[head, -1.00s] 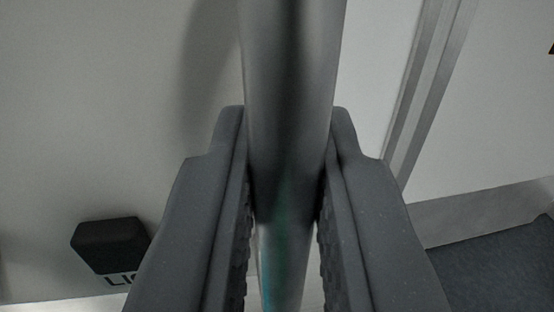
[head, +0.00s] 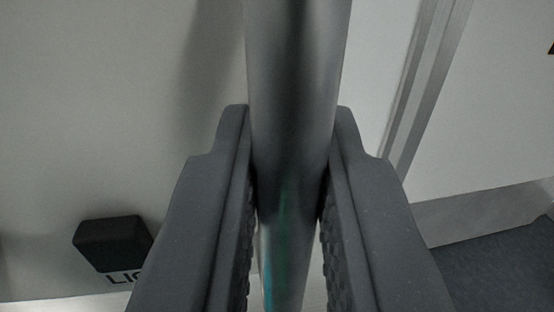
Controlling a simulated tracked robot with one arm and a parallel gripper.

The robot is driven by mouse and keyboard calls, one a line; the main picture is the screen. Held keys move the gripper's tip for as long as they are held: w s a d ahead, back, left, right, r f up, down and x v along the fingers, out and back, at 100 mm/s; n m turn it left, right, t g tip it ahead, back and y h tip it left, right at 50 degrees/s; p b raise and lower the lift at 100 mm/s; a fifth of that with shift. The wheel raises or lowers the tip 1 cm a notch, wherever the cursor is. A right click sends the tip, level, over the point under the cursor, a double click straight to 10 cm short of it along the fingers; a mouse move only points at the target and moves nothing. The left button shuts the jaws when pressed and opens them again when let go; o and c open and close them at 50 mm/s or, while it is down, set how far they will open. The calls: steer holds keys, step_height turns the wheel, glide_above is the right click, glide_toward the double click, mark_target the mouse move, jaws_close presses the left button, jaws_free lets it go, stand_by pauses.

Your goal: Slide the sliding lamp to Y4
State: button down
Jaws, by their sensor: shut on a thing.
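My gripper (head: 288,190) is shut on a grey metal rod or tube, with one finger on each side of it. The rod (head: 297,80) runs from the top edge down between the fingers to the bottom edge, with a faint green-blue sheen low down. It seems to be part of the sliding lamp, but the rest of the lamp is out of view. No Y4 mark shows in this view.
A black block (head: 113,243) sits at the lower left above partly hidden lettering that begins "LI". A pale panel (head: 90,110) fills the left. A grey strip (head: 428,90) runs down the right side, with a dark blue-grey surface (head: 500,265) at lower right.

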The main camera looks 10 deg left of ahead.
steer(key=shift+w+d+f, duration=0.15)
steer(key=shift+d+f, duration=0.05)
steer(key=shift+d, duration=0.05)
steer(key=shift+s+d+r, duration=0.15)
steer(key=shift+s+r, duration=0.05)
steer(key=shift+r, duration=0.15)
steer(key=shift+w+d+f, duration=0.1)
steer(key=shift+d+f, duration=0.05)
steer(key=shift+d, duration=0.1)
steer(key=shift+d+p, duration=0.15)
steer(key=shift+p, duration=0.15)
